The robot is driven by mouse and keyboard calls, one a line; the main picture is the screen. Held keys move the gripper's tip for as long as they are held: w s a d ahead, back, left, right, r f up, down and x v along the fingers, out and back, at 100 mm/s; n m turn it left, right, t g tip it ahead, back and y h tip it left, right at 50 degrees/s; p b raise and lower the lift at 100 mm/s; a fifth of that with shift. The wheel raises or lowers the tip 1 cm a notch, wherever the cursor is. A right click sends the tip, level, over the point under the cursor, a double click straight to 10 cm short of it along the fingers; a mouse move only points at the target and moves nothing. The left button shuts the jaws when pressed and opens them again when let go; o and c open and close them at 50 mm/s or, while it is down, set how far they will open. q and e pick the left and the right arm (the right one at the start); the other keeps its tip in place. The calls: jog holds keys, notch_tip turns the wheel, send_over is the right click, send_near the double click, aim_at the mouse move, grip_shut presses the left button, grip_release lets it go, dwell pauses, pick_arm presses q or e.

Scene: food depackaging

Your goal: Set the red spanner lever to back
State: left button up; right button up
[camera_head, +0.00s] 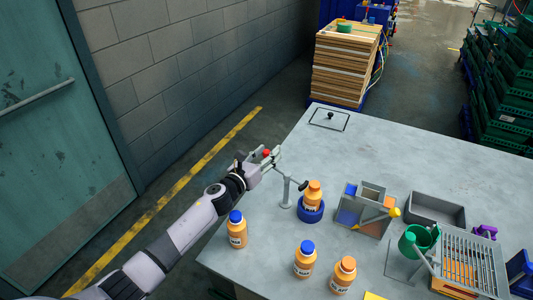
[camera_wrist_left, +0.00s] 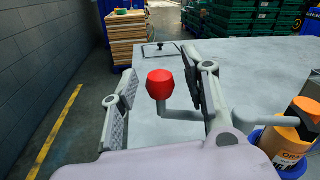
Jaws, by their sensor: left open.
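The red spanner lever has a red knob (camera_head: 266,153) at the end of a grey arm, on a thin grey post (camera_head: 287,190) near the table's left edge. In the left wrist view the red knob (camera_wrist_left: 160,84) appears between the two fingers, with its grey arm (camera_wrist_left: 186,114) running right behind the right finger. My left gripper (camera_head: 259,157) is open at the knob. I cannot tell whether either finger touches it. A blue ring (camera_head: 310,211) beside the post holds an orange bottle (camera_head: 313,192). My right gripper is not in view.
Orange bottles with blue lids (camera_head: 237,231) (camera_head: 305,261) and one with an orange lid (camera_head: 343,275) stand on the grey table (camera_head: 400,140). A sorting box (camera_head: 348,216), grey bin (camera_head: 437,208) and wire rack (camera_head: 468,262) stand right. The table's far part is mostly clear.

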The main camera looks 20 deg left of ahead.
pick_arm(q)
grip_shut()
dwell(0.5)
dwell(0.3)
